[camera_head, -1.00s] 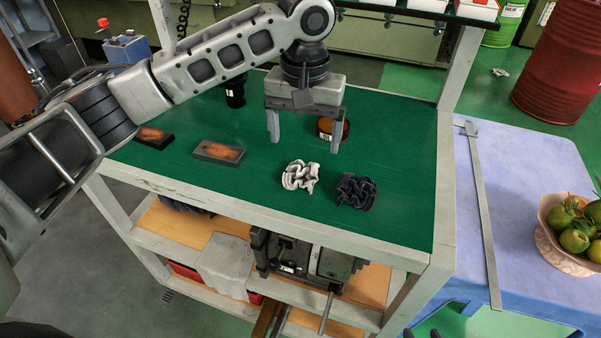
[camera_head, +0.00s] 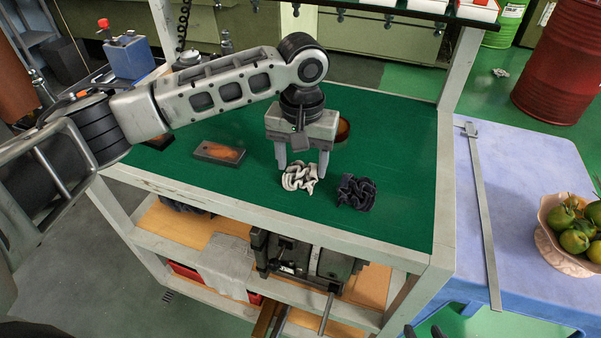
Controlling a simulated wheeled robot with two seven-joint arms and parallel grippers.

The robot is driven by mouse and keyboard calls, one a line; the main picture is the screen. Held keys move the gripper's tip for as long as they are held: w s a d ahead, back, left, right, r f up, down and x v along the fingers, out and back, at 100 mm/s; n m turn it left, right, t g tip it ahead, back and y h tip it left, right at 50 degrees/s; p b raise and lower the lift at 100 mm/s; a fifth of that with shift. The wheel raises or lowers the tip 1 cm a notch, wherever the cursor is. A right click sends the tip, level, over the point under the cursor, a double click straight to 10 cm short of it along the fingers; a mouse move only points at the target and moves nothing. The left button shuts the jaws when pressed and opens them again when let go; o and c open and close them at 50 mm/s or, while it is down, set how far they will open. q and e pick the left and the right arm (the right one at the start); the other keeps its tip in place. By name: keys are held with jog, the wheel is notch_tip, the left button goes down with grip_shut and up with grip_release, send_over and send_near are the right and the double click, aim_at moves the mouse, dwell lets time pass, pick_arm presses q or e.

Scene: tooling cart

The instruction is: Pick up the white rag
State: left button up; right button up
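The white rag (camera_head: 299,178) lies crumpled on the green top of the tooling cart (camera_head: 398,220). My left gripper (camera_head: 302,169) points down at the rag, with one finger at each side of its far part. The fingers are apart, and I cannot tell whether they touch the rag. A dark crumpled rag (camera_head: 356,192) lies just to the right of the white one. My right gripper is not clearly in view; only small dark tips show at the bottom edge.
A dark block with an orange top (camera_head: 219,152) lies left of the rag. A round amber-topped item (camera_head: 343,128) is partly hidden behind my gripper. A blue table (camera_head: 520,200) with a fruit bowl (camera_head: 563,249) stands at the right. The cart's right part is clear.

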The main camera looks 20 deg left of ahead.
aim_at(302, 168)
pick_arm(q)
jog(key=shift+r, duration=0.1)
jog(key=shift+r, duration=0.2)
jog(key=r, duration=0.3)
jog(key=shift+s+d+r, duration=0.1)
jog(key=shift+s+r, duration=0.1)
jog(key=shift+s, duration=0.1)
jog(key=s+r, duration=0.3)
jog(key=r, duration=0.1)
jog(key=shift+s+d, duration=0.15)
jog(key=shift+d, duration=0.1)
jog(key=s+d+r+p, duration=0.1)
jog(key=s+r, duration=0.4)
jog(key=s, duration=0.5)
jog(key=shift+d, duration=0.25)
